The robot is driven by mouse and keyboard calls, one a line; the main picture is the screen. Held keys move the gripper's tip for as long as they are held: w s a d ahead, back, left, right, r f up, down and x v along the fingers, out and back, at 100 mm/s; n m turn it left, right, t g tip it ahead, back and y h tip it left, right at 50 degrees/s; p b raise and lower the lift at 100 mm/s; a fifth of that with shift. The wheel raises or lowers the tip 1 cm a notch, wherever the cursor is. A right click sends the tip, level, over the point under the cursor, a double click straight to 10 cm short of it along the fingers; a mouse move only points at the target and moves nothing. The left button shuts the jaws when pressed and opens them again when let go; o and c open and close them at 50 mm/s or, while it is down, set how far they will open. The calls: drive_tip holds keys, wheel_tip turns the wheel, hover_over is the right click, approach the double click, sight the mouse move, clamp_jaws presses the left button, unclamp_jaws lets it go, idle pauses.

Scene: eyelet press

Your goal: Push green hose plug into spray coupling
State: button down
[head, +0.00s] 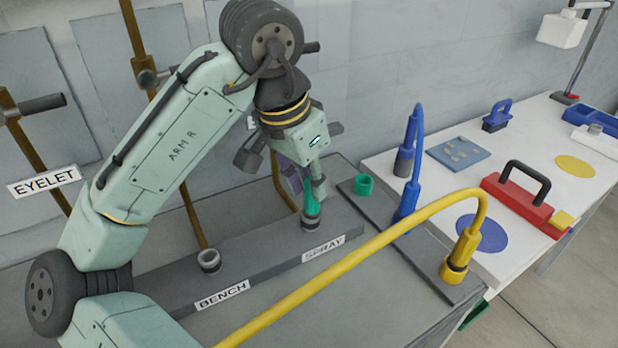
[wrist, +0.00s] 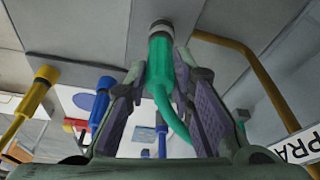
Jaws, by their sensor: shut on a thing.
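My gripper (head: 306,192) is shut on the green hose plug (head: 312,206), which points down over the spray coupling (head: 311,222) behind the SPRAY label. The plug's lower end meets the coupling's mouth in the head view; how deep it sits I cannot tell. In the wrist view the green plug (wrist: 161,72) lies between the two purple-padded fingers, its green hose curving away below. A grey ring (wrist: 160,28) shows at the plug's far end. In the head view the fingers partly hide the plug's upper part.
The bench coupling (head: 208,260) stands open at left on the same grey rail. A green holder (head: 364,185) is empty. The blue hose (head: 415,150) and the yellow hose (head: 380,240), which arches across the front, stand to the right. A white table (head: 540,150) holds a red tool (head: 517,204).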

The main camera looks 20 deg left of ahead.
drive_tip(key=shift+f, duration=0.4)
drive_tip(key=c, duration=1.3)
unclamp_jaws()
drive_tip(key=shift+d, duration=0.1)
drive_tip(key=shift+a+r+p, duration=0.2)
drive_tip(key=shift+r+p, duration=0.35)
drive_tip(key=shift+r, duration=0.1)
drive_tip(key=shift+s+a+r+p, duration=0.1)
drive_tip(key=shift+a+r+p, duration=0.2)
drive_tip(key=shift+r+p, duration=0.25)
drive_tip(key=shift+d+r, duration=0.2)
drive_tip(key=shift+r, duration=0.3)
drive_tip(key=shift+d+r, duration=0.1)
drive_tip(key=shift+r, duration=0.8)
